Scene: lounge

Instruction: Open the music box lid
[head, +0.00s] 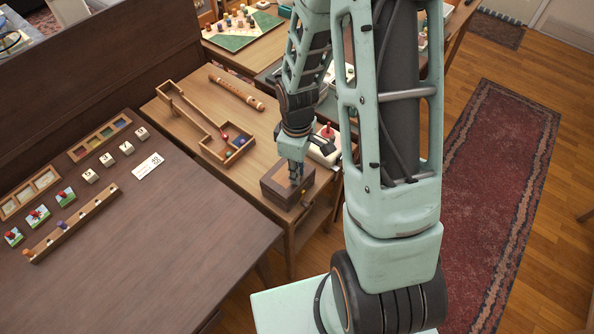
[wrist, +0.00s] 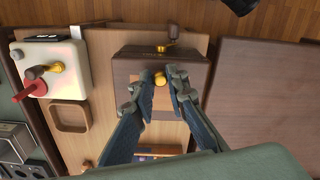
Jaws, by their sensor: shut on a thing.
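The music box (head: 270,187) is a small dark-brown wooden box near the front corner of the light wooden side table, left of my arm in the head view. In the wrist view the music box (wrist: 134,66) lies ahead of my fingers, with a brass knob (wrist: 159,79) on it and a crank (wrist: 171,35) at its far side. The lid looks down in the head view, though my gripper (head: 296,178) partly covers it. In the wrist view my gripper (wrist: 164,86) has its fingers around the knob, shut on it.
On the side table (head: 184,118) are a flute (head: 236,93), a wooden ball track (head: 227,148) and a white device with a red knob (head: 327,131). A wooden tray (wrist: 70,130) lies left in the wrist view. A dark table (head: 140,235) with small toys stands left.

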